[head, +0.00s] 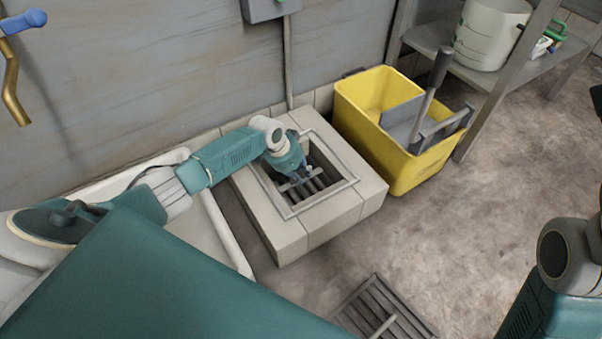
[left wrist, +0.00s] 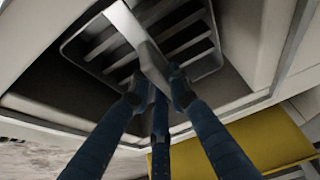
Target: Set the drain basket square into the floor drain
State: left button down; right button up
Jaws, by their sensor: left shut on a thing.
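The floor drain (head: 326,203) is a square opening with a metal frame, set in a raised pale tiled block. The drain basket (head: 320,187), grey metal with a slotted bottom, is within the opening. My left gripper (head: 303,176) reaches down over it. In the left wrist view, the dark blue fingers (left wrist: 158,90) are shut on the flat handle bar (left wrist: 141,38) across the basket (left wrist: 205,65). Dark gaps show between basket and frame, widest at the left. I cannot tell whether the basket rests on anything. My right gripper is out of view; only my right arm shows.
A yellow mop bucket (head: 405,172) with a wringer handle stands right of the drain block. A slatted grate (head: 378,312) lies on the floor in front. A low white basin (head: 225,232) is at the left. Shelving (head: 428,40) is at the back right. Open floor lies to the right.

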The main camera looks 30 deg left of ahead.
pick_arm(q)
jog(key=c, duration=1.6)
grip_release()
jog(key=shift+o, duration=0.2)
jog(key=v, duration=1.2)
